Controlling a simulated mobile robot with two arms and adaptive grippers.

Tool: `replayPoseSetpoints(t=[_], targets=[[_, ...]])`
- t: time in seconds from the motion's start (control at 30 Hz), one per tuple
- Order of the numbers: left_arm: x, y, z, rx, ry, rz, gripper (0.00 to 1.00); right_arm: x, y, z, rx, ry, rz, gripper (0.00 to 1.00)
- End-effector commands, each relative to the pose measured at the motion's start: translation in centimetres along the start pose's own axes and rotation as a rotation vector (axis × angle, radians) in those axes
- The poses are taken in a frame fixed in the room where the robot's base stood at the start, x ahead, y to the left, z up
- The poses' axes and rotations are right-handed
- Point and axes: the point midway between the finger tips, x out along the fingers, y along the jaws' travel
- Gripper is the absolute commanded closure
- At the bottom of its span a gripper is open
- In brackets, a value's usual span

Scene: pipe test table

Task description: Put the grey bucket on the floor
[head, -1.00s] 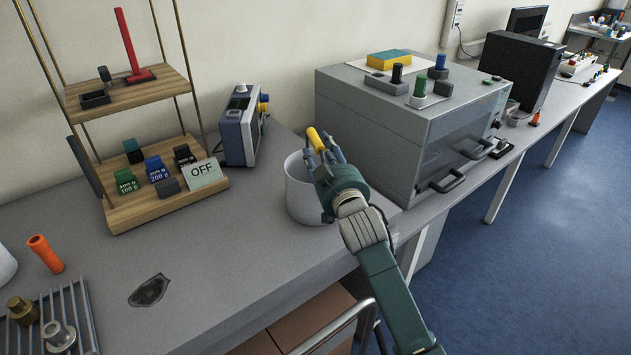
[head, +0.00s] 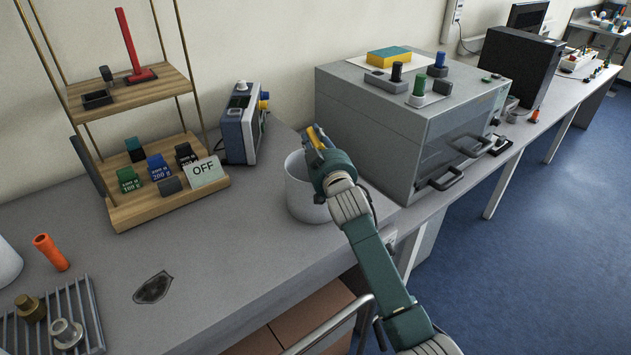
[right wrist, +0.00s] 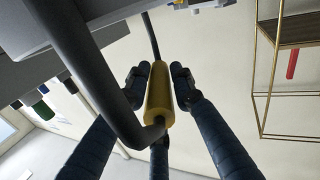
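The grey bucket (head: 303,190) stands upright on the worktop, left of the big grey box, partly hidden behind my right gripper. Its dark wire handle is raised and carries a yellow grip (right wrist: 158,95), which also shows in the head view (head: 316,137). My right gripper (head: 318,140) is at the handle above the bucket's rim. In the right wrist view its fingers (right wrist: 159,84) lie on both sides of the yellow grip and appear to touch it. My left gripper is not in view. The blue floor (head: 490,270) shows at the right.
The grey box (head: 375,125) with door handles stands close right of the bucket. A blue-grey instrument (head: 240,135) and a wooden shelf stand (head: 200,200) are to its left. A metal rail (head: 330,325) runs below the table's front edge. Floor at right looks clear.

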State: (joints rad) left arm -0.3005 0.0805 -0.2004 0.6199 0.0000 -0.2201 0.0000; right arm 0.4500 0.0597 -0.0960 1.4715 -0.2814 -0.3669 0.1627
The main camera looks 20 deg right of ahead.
Motion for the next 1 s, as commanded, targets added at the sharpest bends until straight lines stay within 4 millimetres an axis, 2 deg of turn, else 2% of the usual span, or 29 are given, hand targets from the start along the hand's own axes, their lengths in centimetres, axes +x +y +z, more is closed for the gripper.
replayPoseSetpoints(t=[0.03, 0.07, 0.1, 0.47, 0.63, 0.83, 1.0], targets=[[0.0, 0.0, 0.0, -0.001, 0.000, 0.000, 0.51, 0.0, 0.0, 0.0, 0.000, 0.000, 0.000, 0.92], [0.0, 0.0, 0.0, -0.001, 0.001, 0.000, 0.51, 0.0, 0.0, 0.0, 0.000, 0.000, 0.000, 0.98], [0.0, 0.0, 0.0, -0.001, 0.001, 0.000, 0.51, 0.0, 0.0, 0.0, 0.000, 0.000, 0.000, 1.00], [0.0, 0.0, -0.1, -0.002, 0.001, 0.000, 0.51, 0.0, 0.1, -0.3, 0.000, 0.004, 0.000, 1.00], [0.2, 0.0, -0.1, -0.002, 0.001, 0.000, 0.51, 0.0, 0.3, -1.4, 0.000, 0.007, 0.001, 1.00], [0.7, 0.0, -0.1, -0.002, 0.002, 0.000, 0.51, 0.0, 1.0, -4.9, -0.001, 0.011, 0.002, 1.00], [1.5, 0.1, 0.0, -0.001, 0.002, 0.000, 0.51, 0.0, 1.9, -9.8, 0.000, 0.013, 0.002, 1.00]])
